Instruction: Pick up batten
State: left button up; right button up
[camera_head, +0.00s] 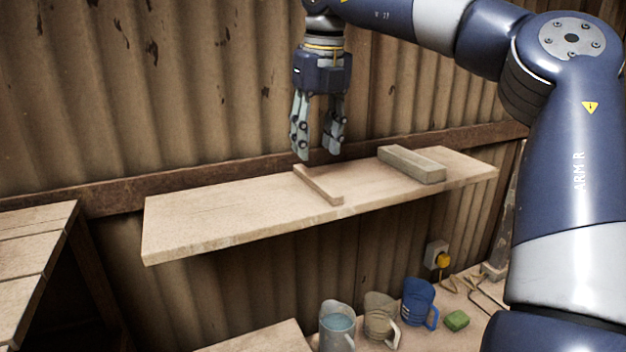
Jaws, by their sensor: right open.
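A thin wooden strip, which looks like the batten (318,185), lies flat on a wooden shelf (215,215) against the corrugated wall. My right gripper (318,156) points down above the strip's far end, open and empty, with its fingers apart. It appears clear of the strip, though the exact gap is hard to tell. A thicker greyish wooden block (412,164) lies on the same shelf to the right of the strip. My left gripper is not in view.
Below the shelf stand a jug (337,326), a beige mug (380,318) and a blue mug (418,302), beside a green sponge-like block (456,320). A slatted wooden table (35,235) is at the left. The shelf's left half is bare.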

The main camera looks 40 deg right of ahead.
aim_at(316, 179)
jog(key=shift+w+f, duration=0.15)
jog(key=shift+f, duration=0.4)
jog(key=shift+d+f, duration=0.1)
jog(key=shift+f, duration=0.15)
notch_tip(316, 179, down, 2)
jog(key=shift+f+p, duration=0.1)
jog(key=shift+p, duration=0.8)
notch_tip(316, 179, down, 2)
jog(key=shift+d+f+p, duration=0.1)
jog(key=shift+p, duration=0.4)
jog(key=shift+f, duration=0.3)
jog(key=shift+w+f, duration=0.1)
jog(key=shift+f, duration=0.05)
jog(key=c, duration=0.9)
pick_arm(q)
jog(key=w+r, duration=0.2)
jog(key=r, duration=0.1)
pick_arm(e)
grip_shut()
